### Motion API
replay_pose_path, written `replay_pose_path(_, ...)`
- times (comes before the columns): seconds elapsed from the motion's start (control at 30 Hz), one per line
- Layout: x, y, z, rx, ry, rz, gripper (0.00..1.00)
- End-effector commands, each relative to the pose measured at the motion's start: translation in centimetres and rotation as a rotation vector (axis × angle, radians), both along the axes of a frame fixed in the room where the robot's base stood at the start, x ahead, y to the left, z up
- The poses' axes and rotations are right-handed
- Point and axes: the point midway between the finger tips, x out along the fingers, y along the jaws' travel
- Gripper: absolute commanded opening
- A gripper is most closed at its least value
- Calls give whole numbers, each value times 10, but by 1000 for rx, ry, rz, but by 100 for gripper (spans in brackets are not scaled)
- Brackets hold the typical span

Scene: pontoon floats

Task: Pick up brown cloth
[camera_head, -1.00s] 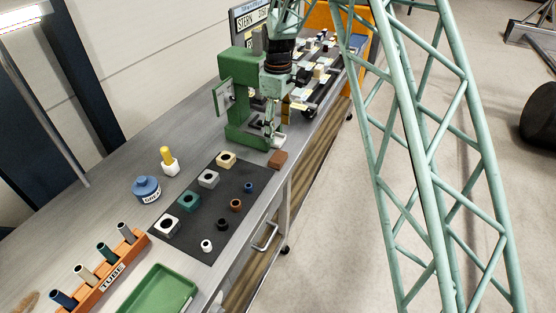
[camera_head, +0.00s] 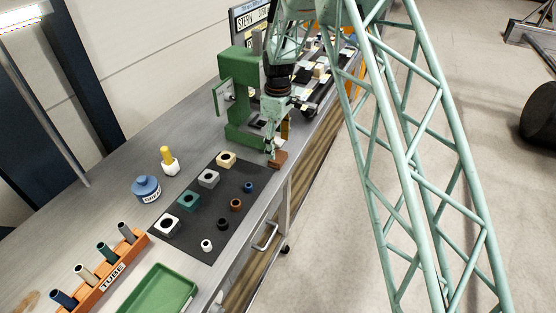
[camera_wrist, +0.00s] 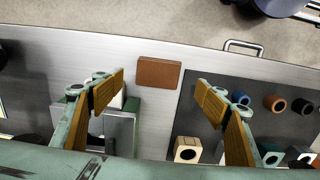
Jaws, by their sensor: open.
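The brown cloth (camera_head: 279,158) is a small folded block lying flat near the front edge of the bench, just beyond the dark mat's corner. In the wrist view the brown cloth (camera_wrist: 159,73) is a reddish-brown rectangle on bare metal, ahead of and between my two fingertips. My gripper (camera_head: 270,152) is close above and beside it in the head view. In the wrist view my gripper (camera_wrist: 160,84) has its orange-padded fingers spread wide, with nothing between them. Whether a finger touches the cloth cannot be told.
A dark mat (camera_head: 190,238) with several square blocks and small rings lies beside the cloth. A green machine (camera_head: 238,85) stands behind my gripper. A drawer handle (camera_wrist: 243,46) juts from the bench front. A green tray (camera_head: 160,290) and an orange tube rack (camera_head: 98,283) stand nearer.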

Motion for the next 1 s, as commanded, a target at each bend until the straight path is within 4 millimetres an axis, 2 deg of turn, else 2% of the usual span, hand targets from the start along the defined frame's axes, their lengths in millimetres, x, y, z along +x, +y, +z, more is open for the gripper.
replay_pose_path(0.57, 0, 0, -8, -1, 1, 0, 67)
replay_pose_path(1.0, 2, 0, -43, -1, 3, 0, 67)
